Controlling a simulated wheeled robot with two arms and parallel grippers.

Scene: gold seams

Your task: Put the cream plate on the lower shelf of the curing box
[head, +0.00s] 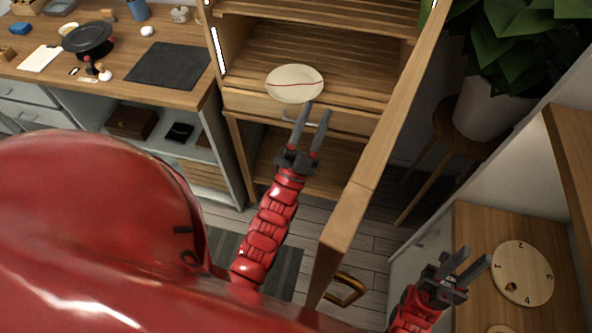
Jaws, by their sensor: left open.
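The cream plate (294,72), crossed by a thin red line, lies on the slatted lower shelf (345,62) of the curing box (232,98), near its front edge. My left gripper (317,109) is open and empty just in front of the plate's near rim. Its left fingertip looks very close to the rim; I cannot tell whether they touch. My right gripper (479,256) has its fingers apart and is empty, at the lower right beside a round numbered wooden disc (525,270).
The box's wooden door (385,150) stands open to the right of my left arm, with a brass handle (346,290). A drawer lies below the shelf. A counter (200,70) with a black pan (88,38) and dark mat is at left. A potted plant (490,105) stands on a stool at right.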

